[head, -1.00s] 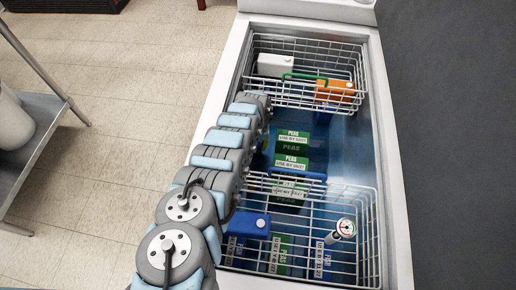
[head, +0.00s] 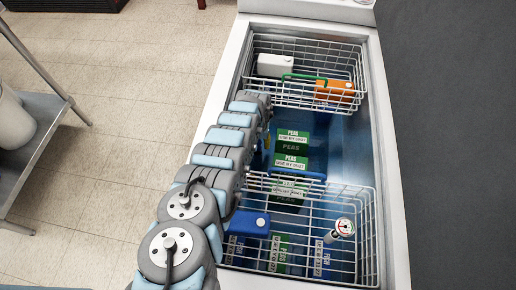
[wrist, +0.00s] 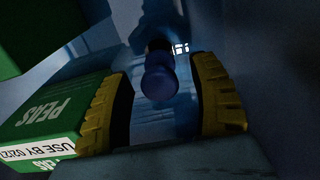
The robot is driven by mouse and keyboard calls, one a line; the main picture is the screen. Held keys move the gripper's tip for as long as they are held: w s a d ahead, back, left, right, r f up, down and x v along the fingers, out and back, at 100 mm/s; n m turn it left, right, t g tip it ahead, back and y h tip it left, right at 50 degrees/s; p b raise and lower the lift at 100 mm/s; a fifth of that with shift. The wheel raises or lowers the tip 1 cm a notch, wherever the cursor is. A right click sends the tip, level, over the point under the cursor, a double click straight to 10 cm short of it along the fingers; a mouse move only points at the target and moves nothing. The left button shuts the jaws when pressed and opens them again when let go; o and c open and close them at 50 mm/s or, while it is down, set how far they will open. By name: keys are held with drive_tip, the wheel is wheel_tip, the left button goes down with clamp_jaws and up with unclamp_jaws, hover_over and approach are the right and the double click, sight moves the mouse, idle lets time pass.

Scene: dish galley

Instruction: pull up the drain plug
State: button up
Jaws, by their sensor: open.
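In the wrist view, a blue rounded knob (wrist: 159,83) on a dark stem stands between the two yellow fingers of my gripper (wrist: 161,88). It looks like the drain plug. The knob's lower end is in shadow. In the head view my arm reaches down into the white-rimmed blue tub along its left wall, and the plug cannot be made out there.
A green peas box (wrist: 52,115) lies close beside the left finger; peas boxes (head: 291,150) also show mid-tub. Wire baskets hang at the far end (head: 335,46) and near end (head: 372,215). The near one holds a blue box (head: 249,223) and a dial gauge (head: 344,227).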

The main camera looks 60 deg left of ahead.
sight(258, 142)
wheel_tip(258, 142, up, 12)
drive_tip(key=p, duration=1.2)
idle(0.4)
idle(0.5)
